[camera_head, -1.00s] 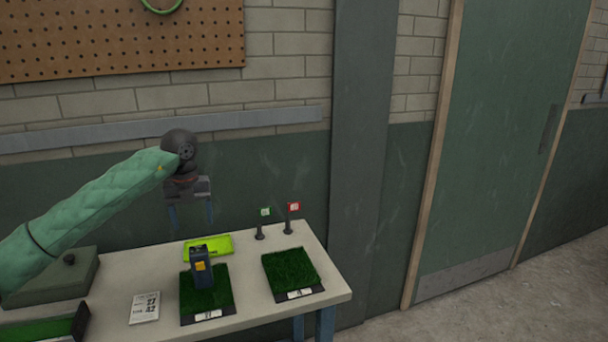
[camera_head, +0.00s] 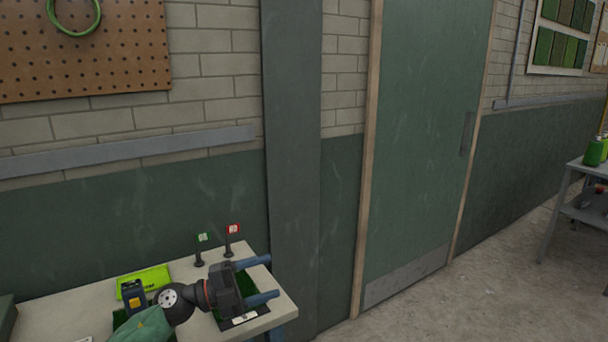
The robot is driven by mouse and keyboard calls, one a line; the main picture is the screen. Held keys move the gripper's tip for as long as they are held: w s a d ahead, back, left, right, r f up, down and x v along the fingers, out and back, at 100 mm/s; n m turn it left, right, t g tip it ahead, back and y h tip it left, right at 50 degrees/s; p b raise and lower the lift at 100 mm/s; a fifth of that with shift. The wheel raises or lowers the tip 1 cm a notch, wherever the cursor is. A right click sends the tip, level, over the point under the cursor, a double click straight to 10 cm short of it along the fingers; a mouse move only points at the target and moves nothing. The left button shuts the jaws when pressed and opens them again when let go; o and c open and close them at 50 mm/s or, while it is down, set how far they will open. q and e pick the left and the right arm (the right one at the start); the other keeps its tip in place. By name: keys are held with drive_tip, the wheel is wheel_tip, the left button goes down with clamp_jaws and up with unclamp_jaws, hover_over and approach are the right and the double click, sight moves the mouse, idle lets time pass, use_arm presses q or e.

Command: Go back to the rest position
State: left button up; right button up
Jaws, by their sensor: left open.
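My left gripper (camera_head: 262,281) is open, with its two blue fingers apart and nothing between them. It is over the right end of the workbench (camera_head: 63,309) and points to the right. It partly covers the right turf sample (camera_head: 249,283). My left arm's green sleeve (camera_head: 146,326) comes in from the bottom edge. My right gripper is not in view.
A dark device with a yellow button (camera_head: 133,297) stands left of my wrist on the bench. Floor (camera_head: 455,310) is clear right of the bench. A grey cart (camera_head: 570,190) stands far right.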

use_arm(q)
drive_tip(key=s+a+f+n+t+y, duration=0.3)
drive_tip(key=a+f+n+t+y, duration=0.25)
drive_tip(key=f+n+y, duration=0.6)
drive_tip(key=s+a+f+n+t+y, duration=0.3)
drive_tip(key=a+f+n+t+y, duration=0.35)
drive_tip(key=n, duration=0.85)
drive_tip(key=s+f+n+g, duration=0.1)
drive_tip(key=s+f+g, duration=0.7)
drive_tip(key=s, duration=0.5)
drive_tip(key=s+f+n+g, duration=0.1)
drive_tip(key=s+f+g, duration=0.5)
drive_tip(key=s+f, duration=0.5)
drive_tip(key=s+d+f+g, duration=0.1)
drive_tip(key=s+d+f, duration=0.1)
drive_tip(key=f, duration=0.3)
drive_tip(key=s+d+f+g, duration=0.1)
drive_tip(key=s+d+f, duration=0.1)
drive_tip(key=f, duration=0.4)
drive_tip(key=shift+d, duration=0.7)
